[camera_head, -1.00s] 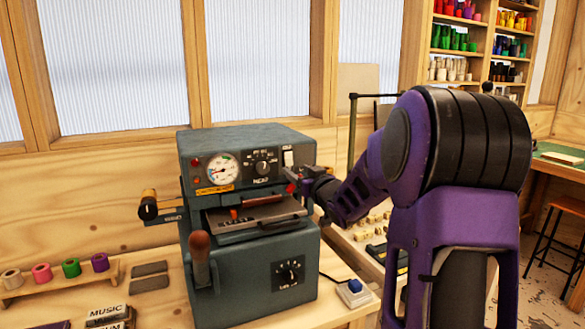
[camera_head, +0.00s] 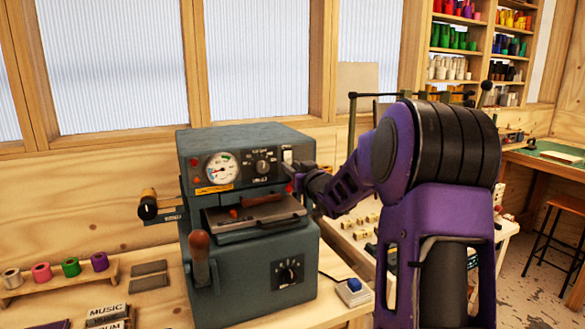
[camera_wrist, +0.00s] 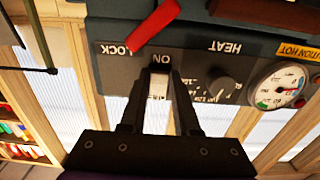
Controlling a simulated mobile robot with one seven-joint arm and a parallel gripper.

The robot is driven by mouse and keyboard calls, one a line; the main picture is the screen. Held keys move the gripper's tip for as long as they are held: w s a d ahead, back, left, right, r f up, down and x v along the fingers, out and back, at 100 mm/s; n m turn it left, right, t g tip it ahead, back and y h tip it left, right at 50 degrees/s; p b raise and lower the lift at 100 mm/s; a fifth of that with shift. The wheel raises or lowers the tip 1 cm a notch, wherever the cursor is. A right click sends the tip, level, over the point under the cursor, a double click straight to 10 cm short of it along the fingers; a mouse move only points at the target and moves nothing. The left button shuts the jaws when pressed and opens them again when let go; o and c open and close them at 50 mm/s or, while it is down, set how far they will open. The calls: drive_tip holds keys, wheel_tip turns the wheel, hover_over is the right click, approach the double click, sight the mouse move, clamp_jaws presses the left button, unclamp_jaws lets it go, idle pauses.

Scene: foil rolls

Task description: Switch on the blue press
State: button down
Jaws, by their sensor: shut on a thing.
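The blue press (camera_head: 250,260) is a blue-grey machine on the bench, with a gauge and a knob on its upper front. Its white switch (camera_head: 287,155) sits at the panel's upper right. In the wrist view, where the panel is upside down, the switch (camera_wrist: 158,84) lies under the label "ON". My gripper (camera_head: 291,172) is at the panel's right side. In the wrist view my gripper (camera_wrist: 158,95) has its two fingers on either side of the switch, closed on it. The fingers partly cover the switch, and its exact position is hard to tell.
A red lever (camera_wrist: 154,26) by the "LOCK" label is close to my fingers. The heat knob (camera_wrist: 221,89) and gauge (camera_wrist: 277,86) are beside them. A small box with a blue button (camera_head: 354,288) stands right of the press. Colored foil rolls (camera_head: 71,267) are at left.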

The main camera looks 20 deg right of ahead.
drive_tip(key=shift+f+b, duration=0.2)
drive_tip(key=shift+b, duration=0.3)
drive_tip(key=t+b, duration=0.1)
drive_tip(key=b, duration=0.3)
drive_tip(key=shift+w+t, duration=0.15)
drive_tip(key=shift+t, duration=0.15)
drive_tip(key=c, duration=0.6)
unclamp_jaws()
drive_tip(key=shift+c, duration=0.2)
drive_tip(key=s+f, duration=0.2)
drive_tip(key=s, duration=1.5)
drive_tip(key=shift+s+d+f+b, duration=0.15)
drive_tip(key=shift+d+b, duration=0.2)
drive_tip(key=shift+d, duration=0.05)
